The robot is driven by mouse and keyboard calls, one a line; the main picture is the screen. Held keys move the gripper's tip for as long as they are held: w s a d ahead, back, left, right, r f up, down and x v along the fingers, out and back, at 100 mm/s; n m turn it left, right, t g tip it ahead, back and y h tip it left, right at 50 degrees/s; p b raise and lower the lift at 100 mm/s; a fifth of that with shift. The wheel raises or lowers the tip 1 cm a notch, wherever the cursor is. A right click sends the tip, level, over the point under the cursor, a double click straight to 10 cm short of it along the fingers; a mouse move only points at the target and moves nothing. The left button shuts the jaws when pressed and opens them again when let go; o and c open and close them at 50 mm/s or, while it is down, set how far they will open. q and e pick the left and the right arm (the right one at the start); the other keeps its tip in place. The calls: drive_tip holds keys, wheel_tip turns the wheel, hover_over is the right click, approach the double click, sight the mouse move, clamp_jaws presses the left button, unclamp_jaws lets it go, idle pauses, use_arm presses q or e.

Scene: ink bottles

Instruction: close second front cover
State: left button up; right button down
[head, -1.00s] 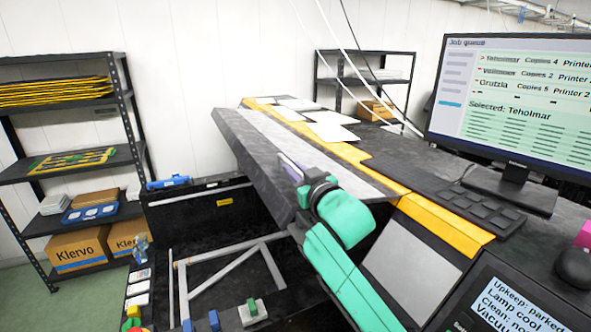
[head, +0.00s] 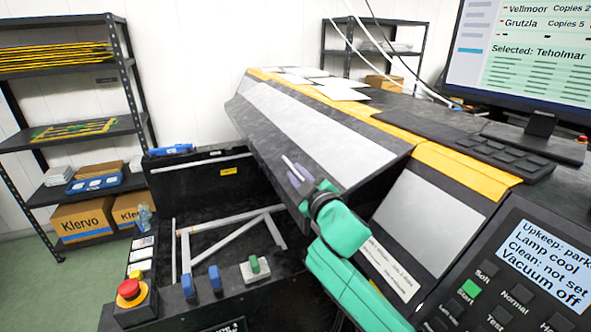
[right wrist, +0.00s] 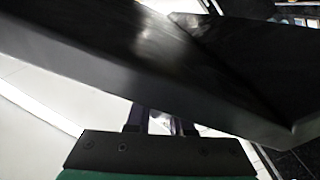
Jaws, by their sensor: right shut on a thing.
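The front cover (head: 330,135) is a long dark panel with a pale grey strip. It slopes down from the orange trim toward the front, partly open over the dark front bay (head: 200,195). My right gripper (head: 296,172), with a teal wrist and purple fingers, is shut on the cover at a thin pale bar on its outer face. In the right wrist view the fingers (right wrist: 150,122) are at the lower middle, and a dark panel edge (right wrist: 140,85) crosses close above them; what they grip is mostly hidden. My left gripper is not in view.
A red stop button (head: 129,289), blue knobs (head: 215,278) and a green switch (head: 255,265) line the bay's front edge. A pale metal frame (head: 238,238) lies inside the bay. The control panel (head: 520,270) and monitor (head: 530,55) are at right; shelves (head: 80,132) stand at left.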

drive_tip(key=shift+w+d+f, duration=0.1)
drive_tip(key=shift+d+f, duration=0.1)
drive_tip(key=shift+f, duration=0.35)
drive_tip(key=c, duration=1.1)
unclamp_jaws()
drive_tip(key=shift+r, duration=0.1)
drive_tip(key=shift+o, duration=1.3)
drive_tip(key=shift+w, duration=0.1)
drive_tip(key=shift+w+f, duration=0.2)
drive_tip(key=shift+s, duration=0.25)
drive_tip(key=p+v, duration=0.2)
drive_tip(key=v, duration=0.4)
drive_tip(key=shift+r, duration=0.1)
drive_tip(key=v, duration=0.8)
